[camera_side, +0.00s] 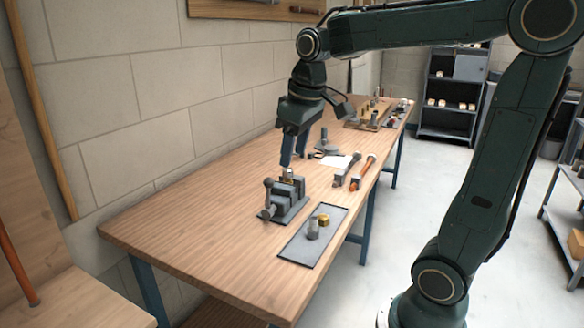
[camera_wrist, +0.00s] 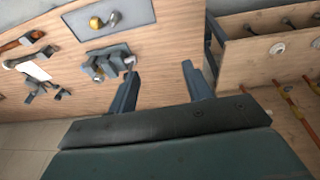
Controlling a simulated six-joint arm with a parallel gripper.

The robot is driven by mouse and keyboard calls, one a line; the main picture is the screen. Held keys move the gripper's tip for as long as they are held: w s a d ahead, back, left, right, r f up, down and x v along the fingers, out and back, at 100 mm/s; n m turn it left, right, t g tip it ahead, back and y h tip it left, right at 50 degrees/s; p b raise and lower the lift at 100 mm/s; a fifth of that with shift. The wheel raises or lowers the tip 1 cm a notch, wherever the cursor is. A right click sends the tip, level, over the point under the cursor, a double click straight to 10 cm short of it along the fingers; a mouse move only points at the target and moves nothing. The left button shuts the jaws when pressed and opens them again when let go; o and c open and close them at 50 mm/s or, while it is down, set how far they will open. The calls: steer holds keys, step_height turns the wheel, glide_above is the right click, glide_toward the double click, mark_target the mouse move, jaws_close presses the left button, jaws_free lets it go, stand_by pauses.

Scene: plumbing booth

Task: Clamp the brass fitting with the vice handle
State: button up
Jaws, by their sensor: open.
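The grey vice (camera_side: 287,198) stands on the wooden bench; it also shows in the wrist view (camera_wrist: 112,57). A brass fitting (camera_side: 289,173) shows at the vice's far end, by its jaws; it also shows in the wrist view (camera_wrist: 98,73). I cannot tell how firmly it is held. The vice handle (camera_side: 267,198) is at the vice's near left end in the side view. My gripper (camera_side: 295,162) is open and empty, above and behind the vice. In the wrist view its fingers (camera_wrist: 160,69) are wide apart, the left fingertip overlapping the vice's handle end.
A grey tray (camera_side: 296,251) beside the vice holds a second brass piece (camera_side: 323,219) and a grey piece (camera_side: 312,230). Pipe wrenches (camera_side: 362,172) and a white sheet (camera_side: 335,161) lie further along. The bench's near left is clear. A block wall (camera_side: 100,90) runs behind.

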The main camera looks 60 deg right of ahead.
steer(key=shift+s+a, duration=0.6)
steer(key=shift+s, duration=0.1)
steer(key=shift+w+d, duration=0.2)
steer(key=c, duration=0.9)
steer(key=shift+w+d+f+m, duration=0.1)
steer(key=shift+w+d+m, duration=0.15)
steer(key=shift+m, duration=0.15)
jaws_close()
steer(key=w+d+f+m+y, duration=0.1)
steer(key=w+d+f+m, duration=0.1)
steer(key=d+m, duration=0.4)
steer(key=w+d+f+m+t+y, duration=0.1)
steer(key=w+d+f+m, duration=0.2)
steer(key=d, duration=1.1)
steer(key=f+m, duration=0.1)
steer(key=m, duration=0.2)
steer(key=shift+w+f+y, duration=0.15)
steer(key=shift+w+y, duration=0.15)
steer(key=shift+y, duration=0.1)
